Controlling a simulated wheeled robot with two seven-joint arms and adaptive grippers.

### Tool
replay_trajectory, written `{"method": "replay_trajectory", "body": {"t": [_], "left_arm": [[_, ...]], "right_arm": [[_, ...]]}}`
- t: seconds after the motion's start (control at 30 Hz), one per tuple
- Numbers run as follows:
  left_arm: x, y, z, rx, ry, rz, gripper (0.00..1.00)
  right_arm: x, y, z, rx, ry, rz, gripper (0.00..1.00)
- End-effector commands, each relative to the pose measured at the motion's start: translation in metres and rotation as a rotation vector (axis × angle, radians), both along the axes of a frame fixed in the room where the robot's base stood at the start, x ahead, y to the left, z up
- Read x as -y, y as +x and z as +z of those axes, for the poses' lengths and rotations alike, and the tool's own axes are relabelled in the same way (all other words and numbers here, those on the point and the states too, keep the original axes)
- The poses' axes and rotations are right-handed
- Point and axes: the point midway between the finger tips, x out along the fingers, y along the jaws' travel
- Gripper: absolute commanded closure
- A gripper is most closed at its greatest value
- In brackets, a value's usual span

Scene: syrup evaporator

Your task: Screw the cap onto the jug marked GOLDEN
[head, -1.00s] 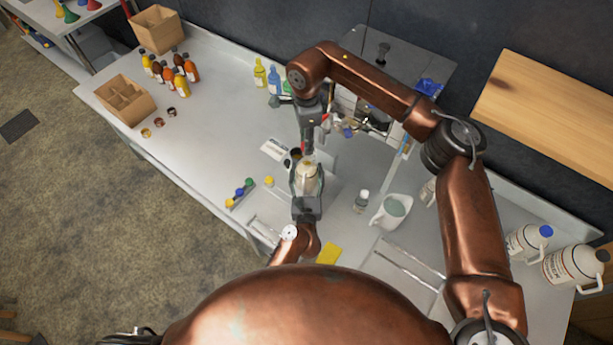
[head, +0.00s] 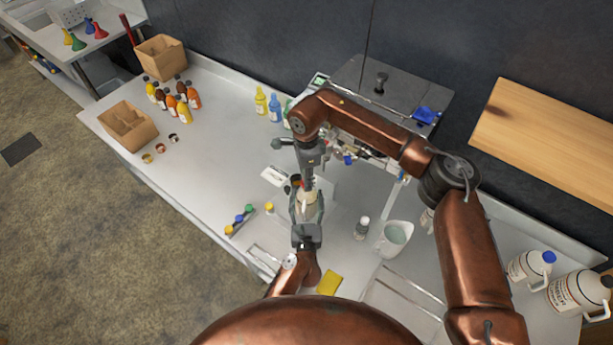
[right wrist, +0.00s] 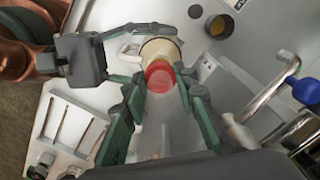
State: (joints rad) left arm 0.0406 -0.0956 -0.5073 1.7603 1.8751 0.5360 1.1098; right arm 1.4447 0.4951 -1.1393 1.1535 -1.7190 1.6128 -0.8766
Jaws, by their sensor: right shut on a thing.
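A cream jug (head: 313,208) stands upright near the front of the bench; it also shows in the right wrist view (right wrist: 160,48). I cannot read its label. A red cap (right wrist: 158,77) is at the mouth of the jug. My right gripper (head: 305,184) points down over the jug, with its fingers shut on the red cap on both sides, as the right wrist view (right wrist: 157,84) shows. I cannot tell how far the cap is seated. My left gripper (head: 306,216) comes from the front with its fingers around the jug's body.
A rack of coloured caps (head: 239,219) lies left of the jug. A small bottle (head: 362,228) and a white pitcher (head: 394,238) stand to the right, a yellow cloth (head: 329,282) in front. The metal evaporator (head: 385,92) is behind.

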Motion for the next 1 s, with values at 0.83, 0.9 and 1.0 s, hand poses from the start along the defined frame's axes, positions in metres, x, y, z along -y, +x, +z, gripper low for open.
{"method": "replay_trajectory", "body": {"t": [0.83,0.9,1.0], "left_arm": [[0.000,0.000,0.000,0.000,0.000,0.000,0.89],[0.000,0.000,0.000,0.000,0.000,0.000,0.89],[0.000,0.000,0.000,0.000,0.000,0.000,0.89]], "right_arm": [[0.000,0.000,-0.018,0.000,0.001,0.000,0.81],[0.000,0.000,-0.018,0.000,0.000,0.000,0.81],[0.000,0.000,-0.018,0.000,0.001,0.000,0.81]]}}
